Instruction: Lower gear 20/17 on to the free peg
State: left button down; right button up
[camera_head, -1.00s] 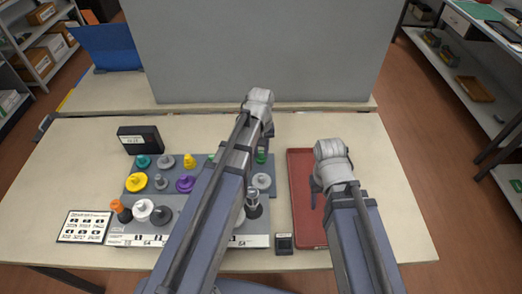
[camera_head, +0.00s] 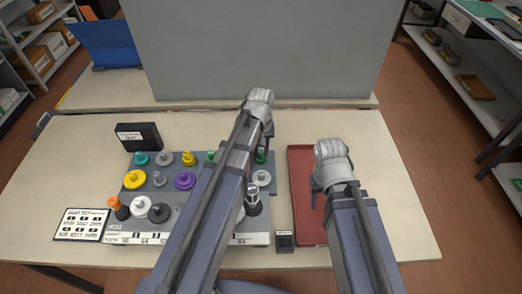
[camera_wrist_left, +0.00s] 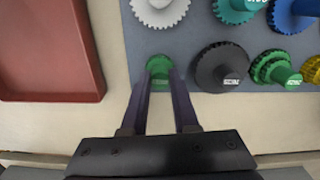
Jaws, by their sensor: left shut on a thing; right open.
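My left gripper (camera_head: 266,146) is over the far right part of the grey board (camera_head: 270,214). In the left wrist view its two fingers (camera_wrist_left: 160,82) are shut on a small green gear (camera_wrist_left: 158,67), at the board's edge. The green gear shows in the head view too (camera_head: 261,157). I cannot read its marking, nor tell whether it is clear of the board. No free peg can be made out; my left arm hides the middle of the board. My right gripper (camera_head: 317,187) is open and empty over the red tray.
Close by in the left wrist view are a black gear (camera_wrist_left: 222,67), a light grey gear (camera_wrist_left: 160,10) and another green gear (camera_wrist_left: 275,69). The red tray (camera_head: 307,232) lies right of the board.

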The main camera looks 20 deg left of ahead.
aim_at(261, 152)
pick_arm(q)
jog(key=c, duration=0.6)
grip_release()
jog(key=shift+r, duration=0.1)
notch_tip(261, 152, up, 8)
jog(key=p, duration=0.8)
pick_arm(e)
notch_tip(261, 152, up, 8)
pick_arm(q)
jog(key=shift+f, duration=0.2)
pick_arm(e)
jog(key=shift+f, duration=0.1)
